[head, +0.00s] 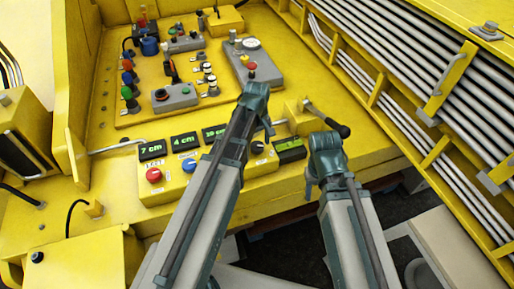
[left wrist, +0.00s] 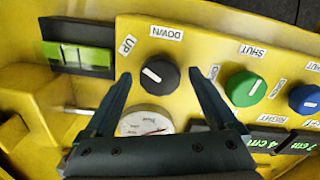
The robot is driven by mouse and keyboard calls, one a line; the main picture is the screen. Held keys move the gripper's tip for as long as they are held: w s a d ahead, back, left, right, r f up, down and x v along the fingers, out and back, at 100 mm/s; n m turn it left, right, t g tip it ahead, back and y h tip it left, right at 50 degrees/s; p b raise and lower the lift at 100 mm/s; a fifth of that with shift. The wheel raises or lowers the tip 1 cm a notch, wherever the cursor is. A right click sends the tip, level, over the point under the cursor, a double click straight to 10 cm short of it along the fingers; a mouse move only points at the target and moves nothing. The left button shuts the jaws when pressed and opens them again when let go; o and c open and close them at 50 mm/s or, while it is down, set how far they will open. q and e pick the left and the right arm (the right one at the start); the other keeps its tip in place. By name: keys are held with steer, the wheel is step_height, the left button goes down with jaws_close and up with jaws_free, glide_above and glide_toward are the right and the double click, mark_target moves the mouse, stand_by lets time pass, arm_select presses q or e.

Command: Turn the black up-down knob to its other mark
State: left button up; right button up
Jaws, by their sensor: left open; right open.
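The black up-down knob (left wrist: 158,74) sits on a yellow panel, with the UP label (left wrist: 126,46) and the DOWN label (left wrist: 167,32) beside it. Its white line slants up and left, roughly toward UP. In the head view the knob (head: 257,147) shows just right of my left forearm. My left gripper (left wrist: 160,76) is open, with one fingertip on each side of the knob in the left wrist view and not visibly touching it. The left gripper (head: 268,130) is partly hidden by its arm in the head view. My right gripper (head: 310,186) is open and empty, right of the panel.
A green knob (left wrist: 245,88) and a blue knob (left wrist: 306,98) stand beside the black knob; a red knob (head: 154,175) is farther left. A round gauge (left wrist: 145,122) and green level (left wrist: 78,55) are close by. A black-gripped lever (head: 340,129) rises near my right arm.

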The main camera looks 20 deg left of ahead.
arm_select(q)
steer(key=c, duration=1.4)
steer(key=shift+o, duration=0.2)
steer(key=shift+m, duration=0.3)
steer(key=m, duration=1.1)
steer(key=shift+m, duration=0.3)
